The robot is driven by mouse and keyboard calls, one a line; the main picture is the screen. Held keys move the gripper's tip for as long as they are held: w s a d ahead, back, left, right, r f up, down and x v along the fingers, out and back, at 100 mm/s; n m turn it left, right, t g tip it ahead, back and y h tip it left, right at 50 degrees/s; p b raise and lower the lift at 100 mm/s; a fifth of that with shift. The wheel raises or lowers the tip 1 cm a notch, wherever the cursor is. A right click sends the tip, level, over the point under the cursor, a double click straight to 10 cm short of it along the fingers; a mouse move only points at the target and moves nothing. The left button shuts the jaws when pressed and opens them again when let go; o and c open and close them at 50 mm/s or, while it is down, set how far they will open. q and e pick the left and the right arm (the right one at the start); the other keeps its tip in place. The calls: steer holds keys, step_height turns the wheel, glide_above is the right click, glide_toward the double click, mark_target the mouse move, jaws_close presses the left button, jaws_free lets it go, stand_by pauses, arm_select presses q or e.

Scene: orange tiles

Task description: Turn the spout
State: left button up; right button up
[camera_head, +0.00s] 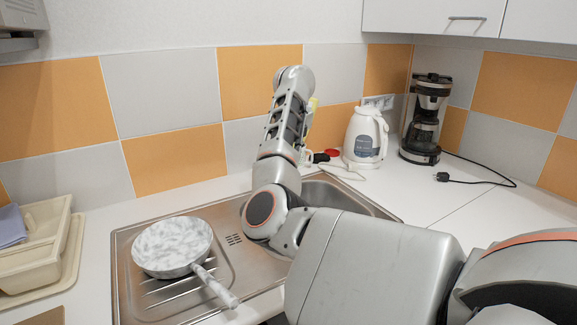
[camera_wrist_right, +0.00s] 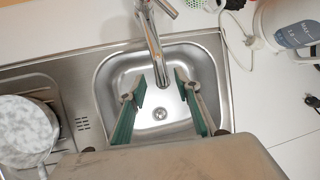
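The metal faucet spout (camera_wrist_right: 153,45) shows in the right wrist view, reaching from the back rim over the sink basin (camera_wrist_right: 105,100). My right gripper (camera_wrist_right: 160,80) is open, with one green-padded finger on each side of the spout's lower end. Gaps show between the spout and both fingers, so it looks untouched. In the head view my right arm comes in from the right across the sink (camera_head: 365,200) and hides the spout and the right gripper. My left gripper is in neither view.
A speckled pan (camera_head: 172,245) lies on the drainboard (camera_head: 125,275), left of the basin. A white kettle (camera_head: 365,140) and a coffee maker (camera_head: 427,115) stand at the back right. A beige dish rack (camera_head: 35,240) is at the left.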

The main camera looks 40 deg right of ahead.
steer(key=shift+v, duration=2.3)
